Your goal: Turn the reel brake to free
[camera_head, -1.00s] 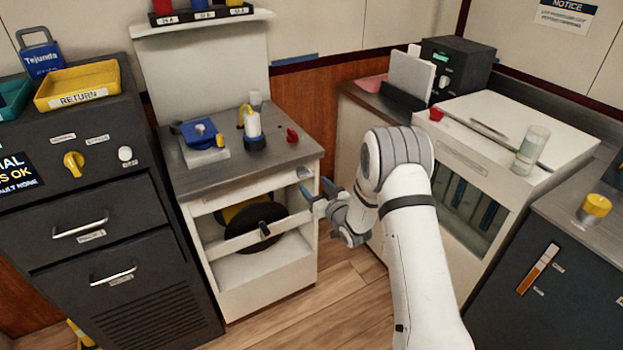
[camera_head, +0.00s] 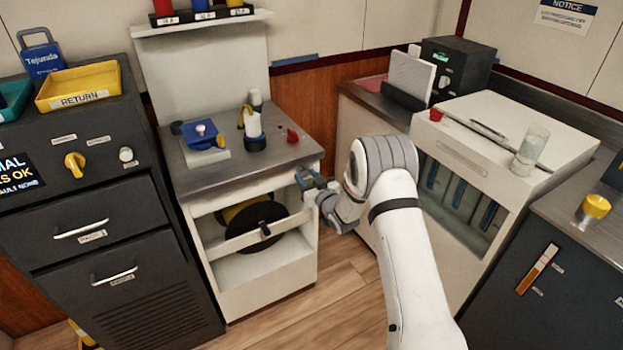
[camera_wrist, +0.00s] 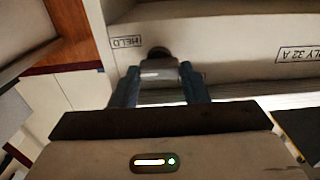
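The reel brake (camera_wrist: 158,70) is a pale handle on a dark round base on the cabinet front, with a "HELD" label (camera_wrist: 125,41) beside it in the wrist view. The two blue fingers of my gripper (camera_wrist: 160,80) stand on either side of the handle, and little or no gap shows. I cannot tell whether they press on it. In the head view my gripper (camera_head: 312,183) is at the upper right of the reel cabinet (camera_head: 297,277) and hides the brake. The dark reel (camera_head: 262,215) sits in the cabinet's open front behind a pale bar.
A red knob (camera_head: 292,135) and a blue-and-white device (camera_head: 203,137) are on the cabinet's worktop. A dark drawer cabinet (camera_head: 100,225) stands to the left. A white case (camera_head: 510,125) stands to the right. The wooden floor (camera_head: 340,285) in front is clear.

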